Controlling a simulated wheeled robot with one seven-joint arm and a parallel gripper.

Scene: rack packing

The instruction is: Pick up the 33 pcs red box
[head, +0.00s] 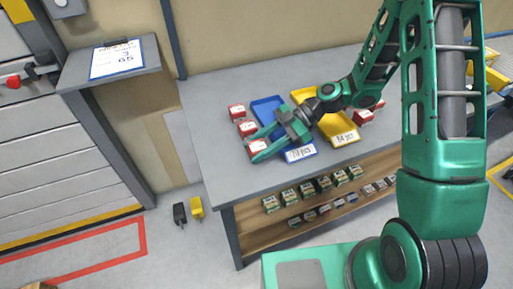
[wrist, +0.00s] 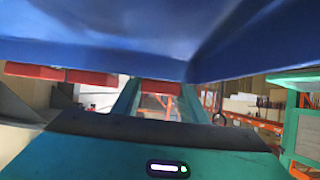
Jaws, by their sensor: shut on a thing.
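Several red boxes with white labels stand on the grey table. The two on the left, a rear one (head: 237,111) and a middle one (head: 247,128), are clear of my gripper. My gripper (head: 259,145) reaches left across the blue tray and is shut on the front red box (head: 255,146), one finger on each side. This box also shows between the fingers in the wrist view (wrist: 160,87). It seems to be still at table height. The count on its label is too small to read.
Small boxes (head: 289,196) line the shelf below. The table's left rear (head: 205,95) is clear.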

